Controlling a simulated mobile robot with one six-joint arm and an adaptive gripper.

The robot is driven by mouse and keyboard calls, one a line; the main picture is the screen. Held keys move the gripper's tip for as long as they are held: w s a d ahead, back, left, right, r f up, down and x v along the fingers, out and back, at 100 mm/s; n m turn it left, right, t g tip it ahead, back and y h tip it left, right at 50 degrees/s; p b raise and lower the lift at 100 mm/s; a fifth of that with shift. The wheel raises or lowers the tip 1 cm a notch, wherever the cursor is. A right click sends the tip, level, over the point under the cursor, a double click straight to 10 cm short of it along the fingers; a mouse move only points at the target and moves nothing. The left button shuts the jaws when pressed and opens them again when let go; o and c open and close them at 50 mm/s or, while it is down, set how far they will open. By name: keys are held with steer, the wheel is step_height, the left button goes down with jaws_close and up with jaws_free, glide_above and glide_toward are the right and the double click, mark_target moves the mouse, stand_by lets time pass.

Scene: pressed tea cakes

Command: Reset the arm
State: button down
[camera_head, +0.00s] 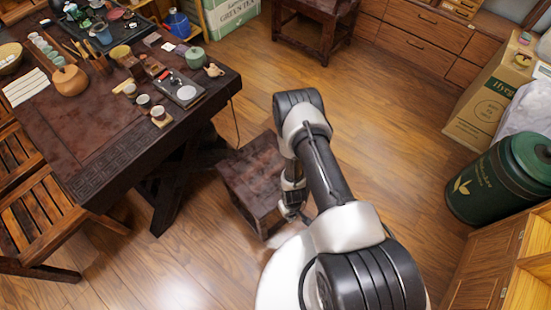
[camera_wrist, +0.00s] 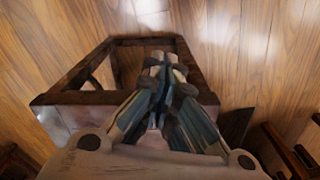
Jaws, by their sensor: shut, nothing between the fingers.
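My arm reaches out over the floor in the head view, and my gripper (camera_head: 291,208) hangs low beside a small dark wooden stool (camera_head: 245,180). In the wrist view my gripper (camera_wrist: 165,65) has its fingers together with nothing between them. The stool (camera_wrist: 85,98) shows behind and to the left of the fingers there. I cannot tell from these views whether the gripper touches the stool.
A dark tea table (camera_head: 90,150) with cups, pots and trays stands at the left, with slatted wooden chairs (camera_head: 40,220) beside it. Open wooden floor (camera_head: 400,120) lies between.

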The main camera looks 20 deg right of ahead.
steer(key=w+r+t, duration=0.1)
steer(key=w+r, duration=1)
steer(key=r, duration=0.5)
step_height(320, 180, up, 24)
steer(key=w+m+t, duration=0.1)
steer(key=w, duration=0.1)
steer(key=s+r+t, duration=0.1)
steer(key=s+r, duration=0.3)
steer(key=r, duration=0.5)
steer(key=s+r+t, duration=0.1)
steer(key=s+r, duration=0.3)
steer(key=r, duration=0.4)
steer(key=s+r, duration=0.3)
steer(key=s, duration=0.4)
steer(key=s+a+r+m, duration=0.1)
steer(key=s+r, duration=0.3)
steer(key=s, duration=0.4)
steer(key=shift+r+t, duration=0.2)
steer(key=shift+t, duration=0.1)
